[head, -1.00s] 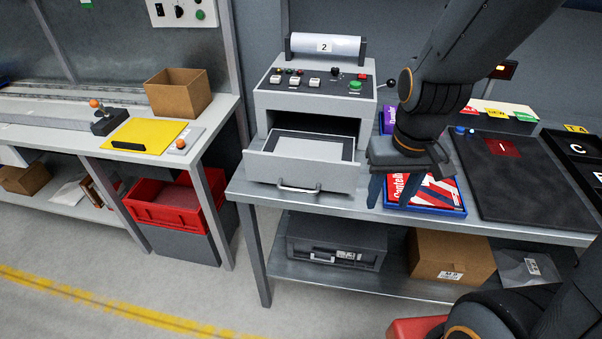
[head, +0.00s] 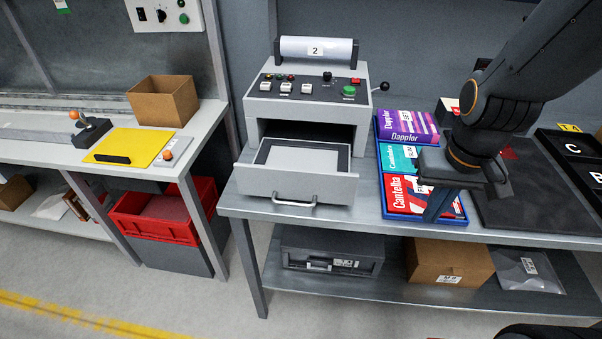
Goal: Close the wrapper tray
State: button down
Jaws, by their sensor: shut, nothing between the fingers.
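The wrapper machine (head: 305,105) stands on the metal bench, with a white roll marked 2 on top. Its grey wrapper tray (head: 262,184) is pulled out at the front, with a silver handle (head: 294,203) on its face. A pale panel in a dark frame shows inside the tray. My gripper (head: 434,212) is to the right of the tray, pointing down in front of the box holder, apart from the handle. It looks shut and empty. My arm hides part of the boxes and the dark mat.
A blue holder (head: 444,219) with purple, teal and red boxes sits right of the machine. A dark mat (head: 535,200) lies farther right. A lever with a black knob (head: 384,86) sticks out of the machine's right side. Open floor lies in front of the bench.

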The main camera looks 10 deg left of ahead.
aim_at(315, 172)
jog(key=z, duration=0.45)
jog(key=i, duration=0.2)
jog(key=u, duration=1.15)
